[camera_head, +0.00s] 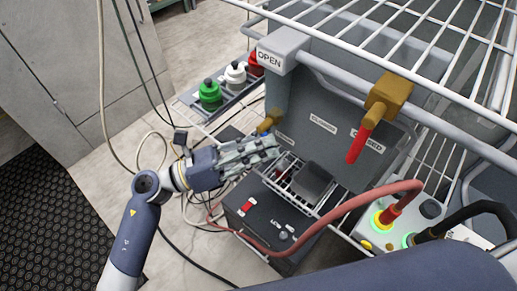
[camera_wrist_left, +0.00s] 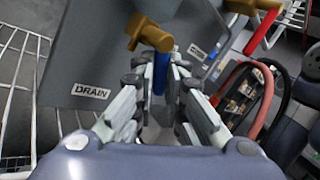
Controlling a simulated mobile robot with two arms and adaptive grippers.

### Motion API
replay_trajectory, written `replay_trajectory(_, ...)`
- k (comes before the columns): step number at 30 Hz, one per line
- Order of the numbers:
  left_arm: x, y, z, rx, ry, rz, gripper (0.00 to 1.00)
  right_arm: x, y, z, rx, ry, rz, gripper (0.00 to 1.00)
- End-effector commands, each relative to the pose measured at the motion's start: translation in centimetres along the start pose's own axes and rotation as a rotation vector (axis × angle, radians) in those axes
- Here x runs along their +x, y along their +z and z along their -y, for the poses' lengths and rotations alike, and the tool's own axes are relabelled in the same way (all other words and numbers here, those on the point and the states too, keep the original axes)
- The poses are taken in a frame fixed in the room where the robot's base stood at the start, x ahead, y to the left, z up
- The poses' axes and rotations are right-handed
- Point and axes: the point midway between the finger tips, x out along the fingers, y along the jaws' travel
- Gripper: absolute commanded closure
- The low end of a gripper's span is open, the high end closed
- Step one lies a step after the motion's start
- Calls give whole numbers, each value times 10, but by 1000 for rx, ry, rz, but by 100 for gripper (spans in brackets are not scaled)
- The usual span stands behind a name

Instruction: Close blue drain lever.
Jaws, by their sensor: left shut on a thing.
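The blue drain lever (camera_wrist_left: 163,74) hangs from a brass valve (camera_wrist_left: 149,33) in the left wrist view, beside a grey panel with a DRAIN label (camera_wrist_left: 91,91). My left gripper (camera_wrist_left: 160,88) has its fingers on both sides of the lever and is shut on it. In the head view, my left gripper (camera_head: 262,150) reaches in from the left, just below the brass valve (camera_head: 268,122). My right gripper is not in view.
A red lever (camera_head: 359,144) hangs from another brass valve (camera_head: 388,97) on the grey panel (camera_head: 300,88). A white wire rack (camera_head: 420,45) overhangs at upper right. A black box (camera_head: 262,213) and a red hose (camera_head: 330,218) lie below. Coloured bottles (camera_head: 210,94) stand behind.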

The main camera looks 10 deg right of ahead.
Motion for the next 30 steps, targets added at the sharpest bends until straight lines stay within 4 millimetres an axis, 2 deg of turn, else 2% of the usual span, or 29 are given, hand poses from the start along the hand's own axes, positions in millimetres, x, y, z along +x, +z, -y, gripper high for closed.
replay_trajectory(1, 0, -5, 0, -39, -3, 26, 100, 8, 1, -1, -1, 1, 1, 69)
replay_trajectory(3, 1, -5, 2, -95, -9, 63, 100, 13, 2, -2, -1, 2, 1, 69)
replay_trajectory(12, 8, -2, 11, -333, -32, 223, 100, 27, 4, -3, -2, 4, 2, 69)
replay_trajectory(30, 16, 8, 25, -741, -72, 499, 100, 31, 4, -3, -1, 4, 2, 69)
